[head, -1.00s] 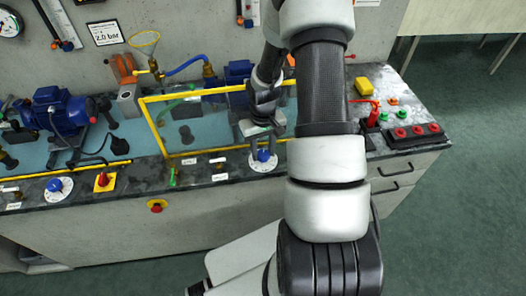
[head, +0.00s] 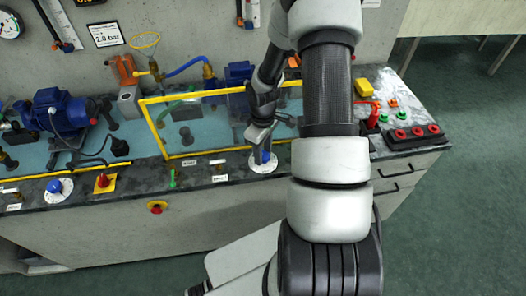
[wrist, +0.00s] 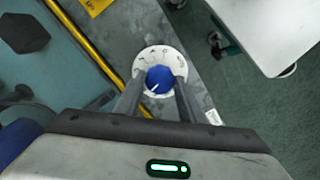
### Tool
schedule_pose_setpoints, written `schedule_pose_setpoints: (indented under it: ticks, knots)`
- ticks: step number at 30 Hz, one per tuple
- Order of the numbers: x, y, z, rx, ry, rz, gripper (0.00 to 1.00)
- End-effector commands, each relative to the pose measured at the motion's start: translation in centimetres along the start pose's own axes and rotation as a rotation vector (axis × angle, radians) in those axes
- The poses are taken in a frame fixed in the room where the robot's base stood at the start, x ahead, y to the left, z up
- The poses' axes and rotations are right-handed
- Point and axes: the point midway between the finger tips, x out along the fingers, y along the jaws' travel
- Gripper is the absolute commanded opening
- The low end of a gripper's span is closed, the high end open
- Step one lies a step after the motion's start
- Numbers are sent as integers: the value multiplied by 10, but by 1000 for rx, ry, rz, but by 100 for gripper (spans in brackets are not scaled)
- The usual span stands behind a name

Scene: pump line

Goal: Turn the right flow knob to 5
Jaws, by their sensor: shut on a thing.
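The right flow knob (head: 266,157) is blue and sits on a white round dial (head: 262,166) near the front edge of the bench. My gripper (head: 262,149) is at the knob, pointing down, partly hidden by its own links. In the wrist view, the gripper (wrist: 158,97) has one finger on each side of the blue knob (wrist: 160,78) and is shut on it. A white pointer line on the knob slants to the lower left there. The marks on the white dial (wrist: 176,56) are too small to read.
A yellow-framed clear guard (head: 190,156) stands just behind the dial. The left blue knob (head: 54,186) and a red switch on a yellow plate (head: 103,181) are farther left. Red buttons on a black box (head: 417,132) are at the right.

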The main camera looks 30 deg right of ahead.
Motion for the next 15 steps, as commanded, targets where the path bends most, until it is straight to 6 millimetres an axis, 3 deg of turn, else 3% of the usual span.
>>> schedule_pose_setpoints:
  ticks: [14, 15]
  knots:
    - [-1, 1, -1, -12, 2, 2, 14]
    - [-1, 1, -1, -11, 2, 2, 43]
